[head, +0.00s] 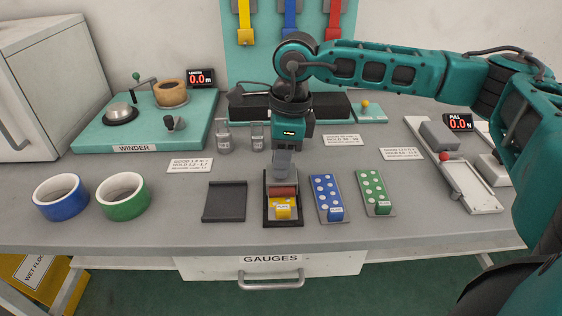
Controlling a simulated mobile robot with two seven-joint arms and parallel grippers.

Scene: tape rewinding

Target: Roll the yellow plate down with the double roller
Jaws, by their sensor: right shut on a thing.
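The yellow plate (274,213) lies in a dark frame at the front middle of the bench. A small yellow tabbed block stands up at its near end. A reddish-brown roller (284,191) lies across the far part of the plate. My right gripper (283,172) points straight down just above and behind this roller. It is shut on the roller's handle, which is mostly hidden by the gripper. I cannot tell whether a second roller sits behind. My left gripper is not in view.
An empty dark tray (225,202) lies left of the yellow plate; a blue plate (327,190) and a green plate (372,186) lie close on its right. Blue tape (60,198) and green tape (123,196) lie left. Two glass jars stand behind.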

